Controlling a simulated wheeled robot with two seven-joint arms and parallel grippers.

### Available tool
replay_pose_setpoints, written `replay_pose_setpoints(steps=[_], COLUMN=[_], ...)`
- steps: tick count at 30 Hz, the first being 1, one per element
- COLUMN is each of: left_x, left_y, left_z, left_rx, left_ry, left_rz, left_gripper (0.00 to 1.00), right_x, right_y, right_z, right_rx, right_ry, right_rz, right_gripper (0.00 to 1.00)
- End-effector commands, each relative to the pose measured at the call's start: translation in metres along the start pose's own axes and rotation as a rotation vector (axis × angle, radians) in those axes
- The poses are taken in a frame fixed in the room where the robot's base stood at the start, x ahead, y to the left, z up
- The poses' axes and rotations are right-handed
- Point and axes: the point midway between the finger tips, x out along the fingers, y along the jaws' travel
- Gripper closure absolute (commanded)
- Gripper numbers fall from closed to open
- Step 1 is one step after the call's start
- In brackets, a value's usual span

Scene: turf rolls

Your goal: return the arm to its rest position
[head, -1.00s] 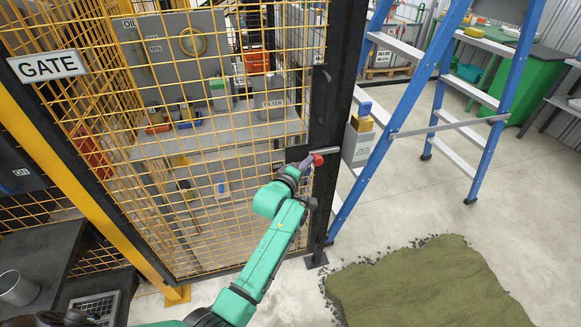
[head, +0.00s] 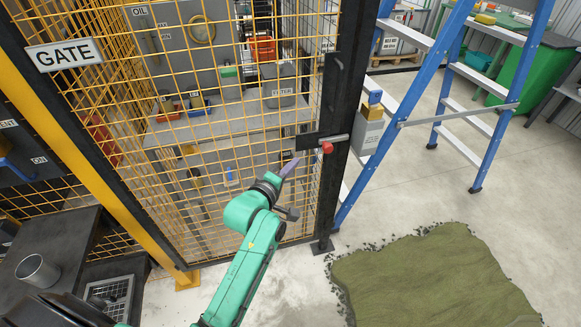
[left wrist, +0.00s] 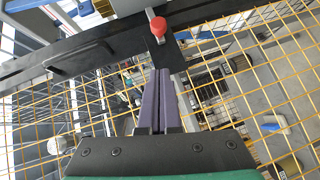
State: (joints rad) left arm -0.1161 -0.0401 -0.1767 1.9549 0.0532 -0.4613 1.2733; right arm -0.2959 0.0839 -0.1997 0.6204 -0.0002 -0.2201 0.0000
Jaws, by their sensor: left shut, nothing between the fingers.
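My left gripper (head: 289,168) is in front of the yellow mesh gate (head: 205,140), just left of its black latch post. Its purple fingers are shut and empty; in the left wrist view the fingers (left wrist: 160,100) lie side by side, pointing toward the latch. The latch bolt with its red knob (head: 327,148) lies across the gate edge and the post. The knob also shows in the left wrist view (left wrist: 158,27), apart from the fingertips. My green left arm comes up from the bottom of the head view. My right gripper is not in view.
A green turf piece (head: 430,280) lies on the floor at lower right. A dark table with a metal cup (head: 38,270) is at lower left.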

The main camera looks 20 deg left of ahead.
Motion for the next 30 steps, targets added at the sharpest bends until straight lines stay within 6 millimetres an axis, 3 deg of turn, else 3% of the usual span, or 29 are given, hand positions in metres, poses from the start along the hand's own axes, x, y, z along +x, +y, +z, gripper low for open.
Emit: replay_pose_setpoints(steps=[14,17,20,23,24,26,30], left_x=[-0.004,-0.002,0.002,-0.002,-0.008,-0.023,-0.081], left_y=[0.000,-0.008,-0.052,-0.133,-0.171,-0.225,-0.344], left_z=[-0.001,0.001,0.011,0.029,0.036,0.047,0.068], left_rx=[0.001,0.015,0.095,0.251,0.325,0.434,0.673], left_ry=[0.001,-0.003,-0.027,-0.086,-0.121,-0.181,-0.358], left_rz=[-0.001,-0.016,-0.097,-0.239,-0.304,-0.392,-0.581], left_gripper=[1.00,1.00,1.00,1.00,1.00,1.00,1.00], right_x=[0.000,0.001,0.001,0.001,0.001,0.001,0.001], right_y=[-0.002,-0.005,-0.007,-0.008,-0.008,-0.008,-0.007], right_z=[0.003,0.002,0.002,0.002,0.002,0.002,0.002], right_rx=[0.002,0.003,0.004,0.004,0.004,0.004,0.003], right_ry=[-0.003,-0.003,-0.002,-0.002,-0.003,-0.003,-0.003], right_rz=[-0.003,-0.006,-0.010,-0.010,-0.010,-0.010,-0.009], right_gripper=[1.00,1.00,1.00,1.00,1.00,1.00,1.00])
